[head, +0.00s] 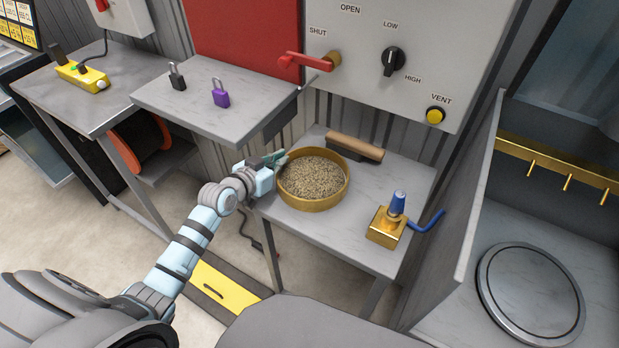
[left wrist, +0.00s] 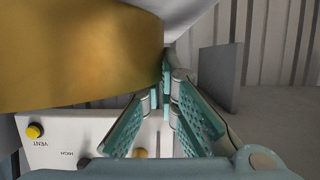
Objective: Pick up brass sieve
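The brass sieve (head: 312,202) is a round, shallow pan full of grey-brown grains. It sits level on the grey side table, and I see no clear gap under it. Its brass wall fills the upper left of the left wrist view (left wrist: 80,55). My left gripper (head: 279,156) is at the sieve's upper-left rim. In the left wrist view its teal fingers (left wrist: 165,82) come close together at the edge of the wall and look shut on it; the inner fingertip is partly hidden. My right gripper is not in view.
A wooden-handled tool (head: 355,147) lies just behind the sieve. A brass block with a blue knob and hose (head: 386,227) stands to its right. A shelf with two padlocks (head: 220,93) is at upper left. A control panel (head: 425,50) rises behind.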

